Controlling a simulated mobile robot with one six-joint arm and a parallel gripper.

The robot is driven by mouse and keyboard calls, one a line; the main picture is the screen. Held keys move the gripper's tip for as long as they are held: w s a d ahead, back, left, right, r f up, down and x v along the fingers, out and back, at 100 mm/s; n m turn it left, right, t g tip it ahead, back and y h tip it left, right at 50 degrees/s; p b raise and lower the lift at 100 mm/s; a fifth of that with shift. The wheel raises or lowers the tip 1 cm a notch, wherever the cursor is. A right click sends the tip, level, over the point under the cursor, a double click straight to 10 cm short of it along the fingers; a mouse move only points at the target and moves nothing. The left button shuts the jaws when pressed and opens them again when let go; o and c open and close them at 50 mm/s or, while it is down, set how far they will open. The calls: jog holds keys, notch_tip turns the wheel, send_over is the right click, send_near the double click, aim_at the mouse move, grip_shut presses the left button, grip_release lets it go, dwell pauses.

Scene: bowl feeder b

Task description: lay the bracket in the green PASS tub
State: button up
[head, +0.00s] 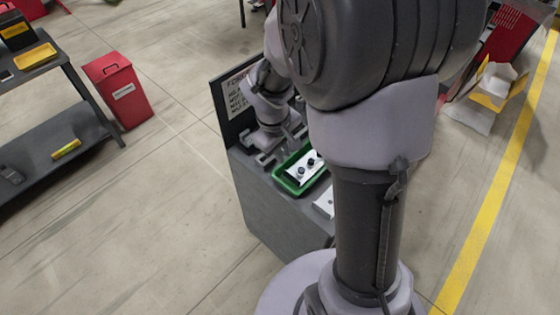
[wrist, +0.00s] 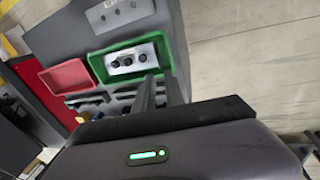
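The green PASS tub (head: 281,184) stands on top of a grey cabinet in the head view. It also shows in the wrist view (wrist: 167,50). A pale bracket-like plate with dark round spots (head: 304,168) lies inside it, and the same plate shows in the wrist view (wrist: 130,60). My gripper (wrist: 160,82) has two dark fingers with a gap between them and nothing visible held. The fingertips are near the tub's edge in the wrist view. In the head view my arm hides part of the gripper and the cabinet top.
A red tub (wrist: 68,76) sits beside the green one. Another pale plate (wrist: 116,14) lies on the cabinet top beyond the green tub, seen also in the head view (head: 324,204). A dark sign board (head: 232,106) stands at the cabinet's back. A red bin (head: 119,92) and shelf (head: 60,110) stand left.

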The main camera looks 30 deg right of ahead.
jog(key=s+a+r+m+t+y, duration=0.4)
jog(key=s+a+r+m, duration=0.3)
jog(key=s+a+r, duration=0.6)
jog(key=s+r, duration=0.3)
jog(key=r, duration=0.1)
jog(key=shift+r+m+t, duration=0.2)
jog(key=shift+m+t, duration=0.2)
jog(key=shift+a, duration=0.1)
